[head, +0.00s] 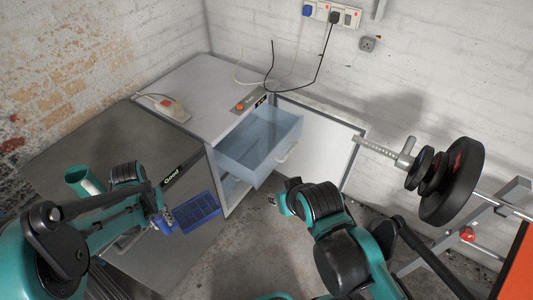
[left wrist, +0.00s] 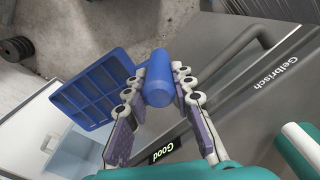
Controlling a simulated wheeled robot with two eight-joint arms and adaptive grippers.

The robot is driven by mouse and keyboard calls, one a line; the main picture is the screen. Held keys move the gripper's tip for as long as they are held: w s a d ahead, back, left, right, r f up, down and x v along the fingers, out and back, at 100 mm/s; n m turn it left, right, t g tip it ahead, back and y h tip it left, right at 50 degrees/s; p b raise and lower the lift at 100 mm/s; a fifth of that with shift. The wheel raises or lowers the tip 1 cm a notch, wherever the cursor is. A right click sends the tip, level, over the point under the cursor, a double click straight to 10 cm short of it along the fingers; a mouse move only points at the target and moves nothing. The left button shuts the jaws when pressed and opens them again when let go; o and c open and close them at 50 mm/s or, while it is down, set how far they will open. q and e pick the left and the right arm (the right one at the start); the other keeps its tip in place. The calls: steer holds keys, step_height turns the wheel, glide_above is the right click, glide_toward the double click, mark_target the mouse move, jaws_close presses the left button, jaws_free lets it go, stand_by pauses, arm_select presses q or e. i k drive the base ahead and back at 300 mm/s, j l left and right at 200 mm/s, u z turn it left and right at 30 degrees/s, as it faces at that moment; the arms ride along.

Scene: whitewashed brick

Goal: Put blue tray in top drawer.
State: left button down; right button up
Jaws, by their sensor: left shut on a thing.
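The blue tray (head: 200,212) is a compartmented grid with a thick round handle. It hangs in the air in front of the cabinet, left of and lower in the picture than the open drawer. My left gripper (head: 164,217) is shut on the tray's handle (left wrist: 158,80); the grid (left wrist: 92,90) sticks out to the left in the left wrist view. The top drawer (head: 262,150) is translucent pale blue, pulled out and looks empty. My right gripper (head: 278,198) is in front of the drawer, apart from it; its finger opening is unclear.
The white cabinet (head: 195,85) has an open door (head: 315,140) right of the drawer. A dark grey appliance (head: 105,150) stands to the left. A barbell rack (head: 480,215) with black weights stands at right. Concrete floor (head: 240,245) shows below.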

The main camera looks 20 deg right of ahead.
mark_target(259, 155)
steer(key=i+l+z, duration=0.1)
steer(key=z, duration=0.25)
steer(key=i+z, duration=0.25)
steer(key=z, duration=0.15)
steer(key=i+z, duration=0.15)
steer(key=z, duration=0.2)
steer(key=i, duration=0.4)
